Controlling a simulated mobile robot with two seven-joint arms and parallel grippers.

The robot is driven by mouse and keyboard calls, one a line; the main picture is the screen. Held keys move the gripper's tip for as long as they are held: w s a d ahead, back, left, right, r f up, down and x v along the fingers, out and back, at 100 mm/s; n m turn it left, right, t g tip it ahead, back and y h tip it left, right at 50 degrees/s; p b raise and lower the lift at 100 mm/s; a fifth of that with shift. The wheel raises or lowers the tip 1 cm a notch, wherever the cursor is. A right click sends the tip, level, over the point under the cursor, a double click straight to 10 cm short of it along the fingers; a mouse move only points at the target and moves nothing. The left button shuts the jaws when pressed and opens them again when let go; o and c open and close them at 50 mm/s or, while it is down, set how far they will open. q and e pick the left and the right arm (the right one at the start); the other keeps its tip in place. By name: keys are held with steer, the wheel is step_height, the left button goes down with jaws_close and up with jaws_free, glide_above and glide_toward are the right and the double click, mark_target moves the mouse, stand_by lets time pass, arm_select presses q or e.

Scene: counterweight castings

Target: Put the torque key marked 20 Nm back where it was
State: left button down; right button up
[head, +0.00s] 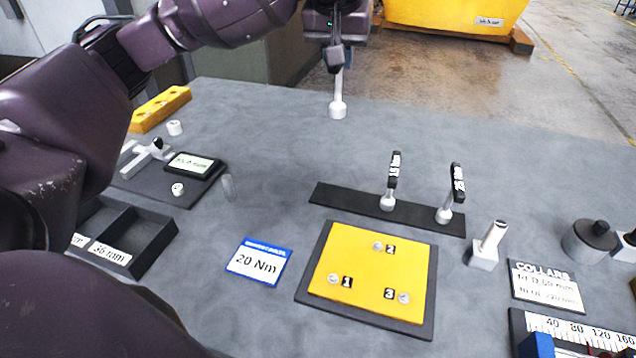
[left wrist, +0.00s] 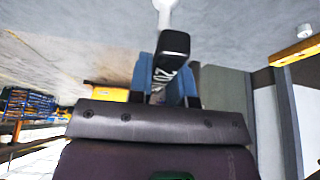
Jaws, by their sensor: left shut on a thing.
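My left gripper (head: 336,58) is shut on the torque key (head: 338,98), high over the far edge of the table. The key hangs with its pale shaft and round socket end down. In the left wrist view its black handle (left wrist: 172,50) sits between the blue fingers and reads 20. The black rack strip (head: 335,197) lies mid-table and holds two other torque keys, one near its middle (head: 391,180) and one near its right end (head: 452,192). The strip's left part is bare. A card (head: 258,262) reads 20 Nm. My right gripper is out of view.
A yellow plate (head: 345,265) with numbered bolts lies in front of the rack. A metal block with a post (head: 484,255) stands right of it. A divided tray (head: 150,245) and a gauge mat (head: 165,190) are at left. The table's far middle is clear.

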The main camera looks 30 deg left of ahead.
arm_select(q)
steer(key=shift+a+f, duration=0.1)
steer(key=shift+a, duration=0.05)
steer(key=shift+s+f+m, duration=0.1)
steer(key=shift+m, duration=0.2)
step_height(320, 180, down, 19)
steer(key=shift+d+f+b, duration=0.2)
steer(key=shift+d+b, duration=0.05)
steer(key=shift+b, duration=0.15)
steer(key=shift+f, duration=0.15)
steer(key=c, duration=1.5)
jaws_free()
steer(key=shift+s+f, duration=0.1)
steer(key=shift+f, duration=0.05)
steer(key=o, duration=0.4)
steer(key=shift+o, duration=0.2)
